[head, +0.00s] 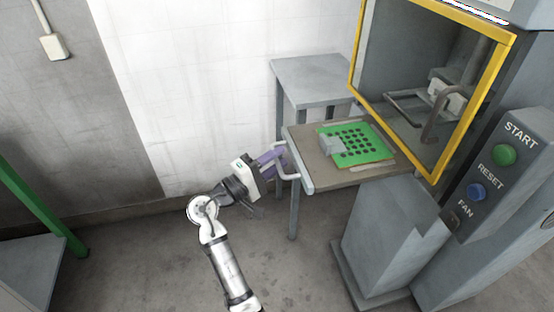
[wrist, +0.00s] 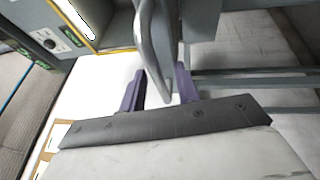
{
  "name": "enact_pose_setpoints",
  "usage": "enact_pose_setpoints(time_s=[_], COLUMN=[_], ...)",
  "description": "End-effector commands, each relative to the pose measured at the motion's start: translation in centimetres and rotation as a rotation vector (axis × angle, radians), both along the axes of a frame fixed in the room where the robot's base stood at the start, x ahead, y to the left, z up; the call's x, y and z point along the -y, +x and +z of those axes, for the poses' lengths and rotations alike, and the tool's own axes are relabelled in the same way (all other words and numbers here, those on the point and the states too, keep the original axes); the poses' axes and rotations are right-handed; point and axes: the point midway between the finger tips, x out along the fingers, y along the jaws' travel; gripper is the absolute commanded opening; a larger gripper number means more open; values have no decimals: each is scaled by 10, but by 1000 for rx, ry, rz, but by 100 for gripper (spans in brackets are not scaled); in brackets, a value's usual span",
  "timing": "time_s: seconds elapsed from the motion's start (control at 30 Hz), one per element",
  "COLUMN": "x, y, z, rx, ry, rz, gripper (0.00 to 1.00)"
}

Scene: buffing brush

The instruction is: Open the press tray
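The press tray (head: 309,165) is a flat brown plate with a pale front edge, standing out from the press toward the left. A green perforated board (head: 378,152) with a small grey block (head: 331,146) lies on it. The tray's grey bar handle (head: 281,157) is at its left front edge. It also shows in the wrist view (wrist: 151,45), running between the purple fingers. My gripper (head: 280,160) is at the handle. In the wrist view, my gripper (wrist: 162,80) appears shut on the handle, with one finger on each side; the exact contact is partly hidden.
The press has a yellow-framed opening (head: 443,172) at the right. A control panel with a green START button (head: 504,154) and a blue RESET button (head: 476,191) stands beside it. A grey table (head: 310,78) is behind the tray. The floor left of the tray is clear.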

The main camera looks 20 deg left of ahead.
Motion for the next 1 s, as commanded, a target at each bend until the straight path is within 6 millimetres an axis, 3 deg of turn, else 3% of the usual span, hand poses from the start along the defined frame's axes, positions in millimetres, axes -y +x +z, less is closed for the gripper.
enact_pose_setpoints(time_s=[0.6, 1.0], x=[-62, -68], y=[-100, -113], z=[-22, -23], rx=[1, -1], ry=[0, 0], rz=[3, 0], gripper=[32, 32])
